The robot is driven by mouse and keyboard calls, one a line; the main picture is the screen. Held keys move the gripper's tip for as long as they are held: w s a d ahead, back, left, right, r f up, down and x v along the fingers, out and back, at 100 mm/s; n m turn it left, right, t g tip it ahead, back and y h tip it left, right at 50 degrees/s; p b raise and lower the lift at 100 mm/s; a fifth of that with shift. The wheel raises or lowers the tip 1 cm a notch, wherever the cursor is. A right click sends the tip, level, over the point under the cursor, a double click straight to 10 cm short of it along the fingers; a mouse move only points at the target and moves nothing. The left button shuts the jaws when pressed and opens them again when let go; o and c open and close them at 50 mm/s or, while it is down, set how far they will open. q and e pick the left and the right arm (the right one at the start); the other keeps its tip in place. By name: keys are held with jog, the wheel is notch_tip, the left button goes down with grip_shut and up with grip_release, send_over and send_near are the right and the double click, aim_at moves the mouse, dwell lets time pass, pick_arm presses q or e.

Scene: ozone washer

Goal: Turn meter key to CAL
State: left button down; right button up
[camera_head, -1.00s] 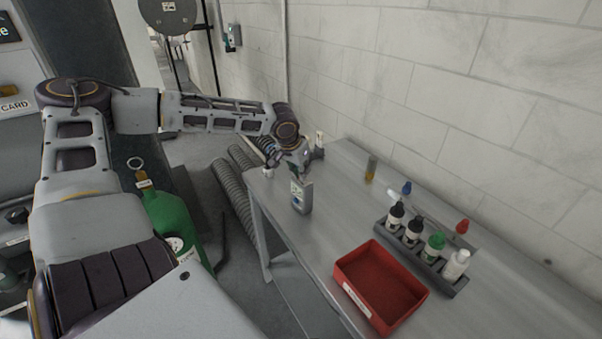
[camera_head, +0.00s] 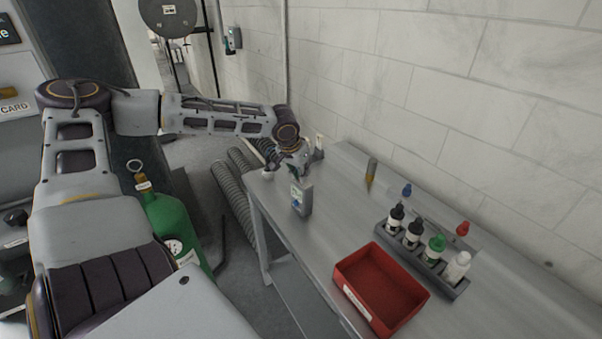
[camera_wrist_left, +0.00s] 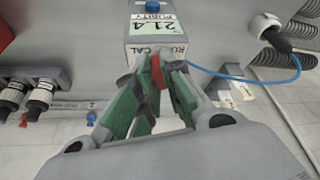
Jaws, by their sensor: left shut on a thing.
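The meter (camera_head: 302,199) is a small grey box standing at the left end of the bench. In the left wrist view the meter (camera_wrist_left: 152,32) shows a display reading 21.4, a PURITY label, a blue knob and the words RUN and CAL. A red key (camera_wrist_left: 156,72) is between the green fingertips of my left gripper (camera_wrist_left: 157,78), which is shut on it at the meter's near face. The key's pointing direction is hidden by the fingers. In the head view my left gripper (camera_head: 297,174) is just behind the meter. My right gripper is not in view.
A red tray (camera_head: 345,287) and a rack of dropper bottles (camera_head: 448,284) stand to the right on the bench (camera_head: 340,215). A blue cable (camera_wrist_left: 225,72) runs from a white plug beside the meter. A green cylinder (camera_head: 175,222) stands left of the bench.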

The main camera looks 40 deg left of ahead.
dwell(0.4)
pick_arm(q)
jog(key=c, duration=1.5)
grip_release()
jog(key=shift+r, duration=0.15)
jog(key=shift+v, duration=5.85)
jog(key=shift+s, duration=0.1)
